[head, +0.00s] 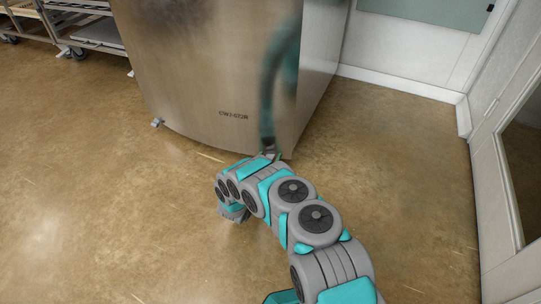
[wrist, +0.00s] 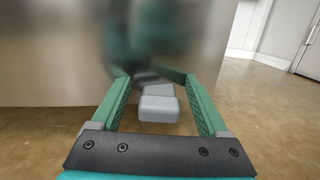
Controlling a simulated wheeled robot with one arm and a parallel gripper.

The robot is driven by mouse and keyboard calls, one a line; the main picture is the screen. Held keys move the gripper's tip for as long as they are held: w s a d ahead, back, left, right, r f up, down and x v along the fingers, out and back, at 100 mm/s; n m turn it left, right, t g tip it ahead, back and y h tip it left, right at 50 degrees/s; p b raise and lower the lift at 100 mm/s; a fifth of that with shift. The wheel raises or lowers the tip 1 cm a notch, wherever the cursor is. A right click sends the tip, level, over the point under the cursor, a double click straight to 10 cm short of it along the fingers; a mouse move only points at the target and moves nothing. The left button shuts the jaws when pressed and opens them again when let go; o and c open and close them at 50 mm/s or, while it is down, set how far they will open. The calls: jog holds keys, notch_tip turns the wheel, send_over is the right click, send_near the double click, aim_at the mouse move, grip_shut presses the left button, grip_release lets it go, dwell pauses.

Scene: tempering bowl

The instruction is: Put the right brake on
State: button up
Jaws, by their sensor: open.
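The right brake (wrist: 160,108) is a small light-grey pedal low at the foot of the steel cabinet (head: 215,70), seen in the wrist view. In the head view my arm hides it near the cabinet's lower right corner. My gripper (wrist: 156,84) is open, with one green finger on each side of the pedal in the picture. I cannot tell whether the fingers touch it or whether the pedal is up or down. The left brake (head: 157,122) shows as a small grey pedal at the cabinet's lower left corner.
A wire rack on casters (head: 95,35) stands at the upper left. A white wall with a baseboard (head: 400,88) and a door (head: 505,150) close off the right side. The brown floor (head: 90,190) is clear to the left and in front.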

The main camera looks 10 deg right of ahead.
jog(key=p+v, duration=0.1)
jog(key=v, duration=0.6)
jog(key=shift+s+a, duration=0.25)
jog(key=shift+s, duration=0.05)
jog(key=shift+d, duration=0.1)
